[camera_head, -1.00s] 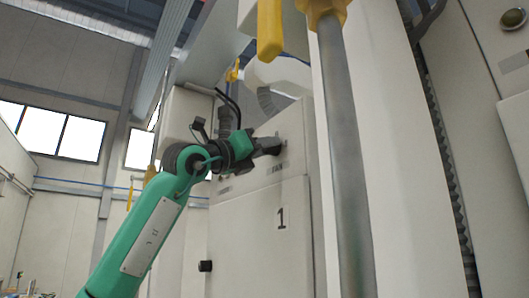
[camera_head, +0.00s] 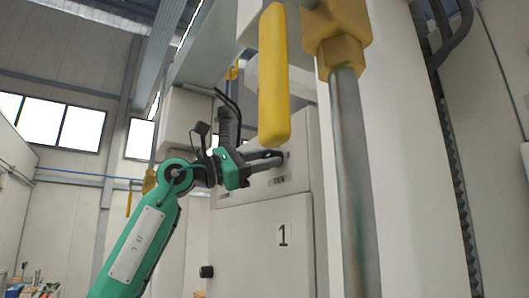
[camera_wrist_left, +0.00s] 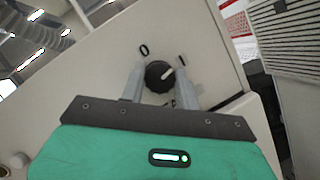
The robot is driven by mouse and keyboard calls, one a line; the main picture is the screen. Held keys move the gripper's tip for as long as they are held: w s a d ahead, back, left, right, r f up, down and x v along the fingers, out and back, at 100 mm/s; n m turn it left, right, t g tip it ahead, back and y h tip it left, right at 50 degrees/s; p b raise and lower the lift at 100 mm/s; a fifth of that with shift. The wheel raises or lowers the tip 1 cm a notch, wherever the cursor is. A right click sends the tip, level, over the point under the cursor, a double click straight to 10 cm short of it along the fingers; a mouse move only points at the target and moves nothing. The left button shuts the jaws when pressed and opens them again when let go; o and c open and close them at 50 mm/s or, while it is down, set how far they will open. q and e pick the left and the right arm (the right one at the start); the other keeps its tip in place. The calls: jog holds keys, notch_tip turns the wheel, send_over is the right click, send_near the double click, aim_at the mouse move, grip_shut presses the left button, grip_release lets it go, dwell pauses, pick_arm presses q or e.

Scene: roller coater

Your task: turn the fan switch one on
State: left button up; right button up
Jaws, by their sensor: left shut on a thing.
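The fan switch (camera_wrist_left: 158,76) is a round black knob with a white pointer line on a beige panel, seen in the left wrist view. A "0" mark sits at its upper left and an "I" mark at its upper right; the pointer line leans toward the upper right, toward the "I". My left gripper (camera_wrist_left: 160,82) has its two grey fingers on either side of the knob, shut on it. In the head view my left gripper (camera_head: 282,156) reaches the upper panel of the cabinet, where the fingers hide most of the knob. My right gripper is not in view.
A yellow handle (camera_head: 273,75) and a grey pipe (camera_head: 352,180) with a yellow fitting stand in front, right of my left gripper.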

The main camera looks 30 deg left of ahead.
pick_arm(q)
jog(key=shift+m+g, duration=0.6)
jog(key=shift+m, duration=0.7)
jog(key=o, duration=1)
jog(key=shift+a, duration=0.15)
jog(key=shift+b+v, duration=3.25)
jog(key=shift+v, duration=3.55)
